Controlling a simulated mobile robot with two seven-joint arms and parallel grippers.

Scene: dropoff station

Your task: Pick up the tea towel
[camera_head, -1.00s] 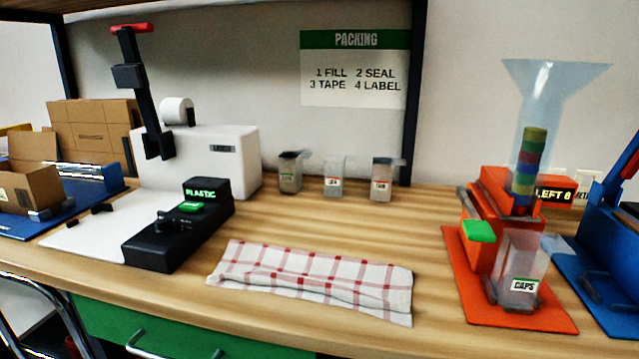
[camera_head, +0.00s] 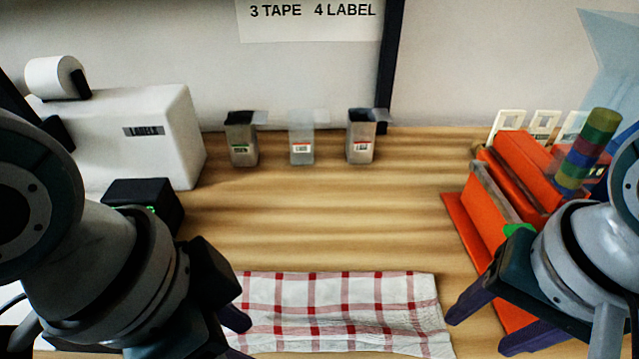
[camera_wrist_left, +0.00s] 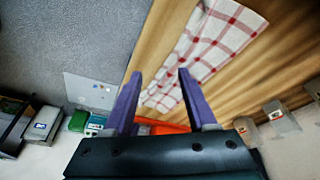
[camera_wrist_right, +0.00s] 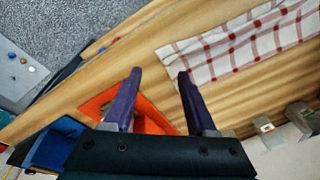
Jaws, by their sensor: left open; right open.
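The tea towel (camera_head: 340,305), white with a red check, lies flat on the wooden table at the front centre of the head view. It also shows in the left wrist view (camera_wrist_left: 215,45) and the right wrist view (camera_wrist_right: 245,42). My left gripper (camera_wrist_left: 160,78) is open and empty; in the head view its arm covers the towel's left end. My right gripper (camera_head: 475,335) is open and empty, just right of the towel's right end. In the right wrist view the fingers (camera_wrist_right: 155,75) are apart, with nothing between them.
Several small bins, including a clear one (camera_head: 301,142), stand at the back. A white label machine (camera_head: 160,125) is at the left. An orange dispenser (camera_head: 485,205) with a stack of coloured caps (camera_head: 588,148) is at the right, close to my right gripper. The table behind the towel is clear.

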